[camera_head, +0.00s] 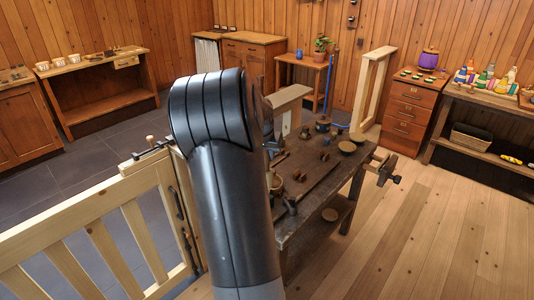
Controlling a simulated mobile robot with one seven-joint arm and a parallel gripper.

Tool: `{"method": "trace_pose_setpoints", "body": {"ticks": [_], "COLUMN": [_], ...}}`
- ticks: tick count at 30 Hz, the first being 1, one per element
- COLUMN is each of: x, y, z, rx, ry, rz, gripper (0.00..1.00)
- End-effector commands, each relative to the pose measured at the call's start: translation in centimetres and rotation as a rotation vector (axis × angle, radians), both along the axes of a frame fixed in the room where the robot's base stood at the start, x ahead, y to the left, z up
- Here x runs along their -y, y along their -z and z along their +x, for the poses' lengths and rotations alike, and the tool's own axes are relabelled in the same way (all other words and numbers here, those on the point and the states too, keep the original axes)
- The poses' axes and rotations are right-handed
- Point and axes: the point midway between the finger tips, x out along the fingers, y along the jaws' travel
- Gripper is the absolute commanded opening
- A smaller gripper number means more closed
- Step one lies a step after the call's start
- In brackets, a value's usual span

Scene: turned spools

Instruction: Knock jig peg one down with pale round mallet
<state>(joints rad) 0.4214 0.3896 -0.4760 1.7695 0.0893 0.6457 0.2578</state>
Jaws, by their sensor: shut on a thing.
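My dark arm fills the middle of the head view and hides the left part of the dark workbench (335,180). My gripper is not in view; it seems to be hidden behind the arm. I cannot make out the pale round mallet or jig peg one. Several small brown turned pieces (324,155) stand on the bench top, too small to name surely. A cup-like brown thing (278,186) shows at the arm's right edge.
A pale wooden gate (98,232) stands at the left front. A vise (387,172) juts from the bench's right end. A pale upright frame (371,92) stands behind the bench. Drawers (405,115) and a shelf stand at right. The plank floor (440,235) at right is clear.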

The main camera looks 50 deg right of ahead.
Motion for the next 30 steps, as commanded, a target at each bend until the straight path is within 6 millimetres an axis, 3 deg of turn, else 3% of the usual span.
{"method": "trace_pose_setpoints", "body": {"ticks": [11,24,30], "x": [0.0,-0.1,0.0], "y": [3.5,3.4,1.8], "z": [-0.1,-0.1,0.0], "rx": [-0.001,-0.002,0.001], "ry": [0.001,0.0,0.0], "rz": [0.001,0.001,-0.001], "gripper": [0.0,0.0,0.0]}}
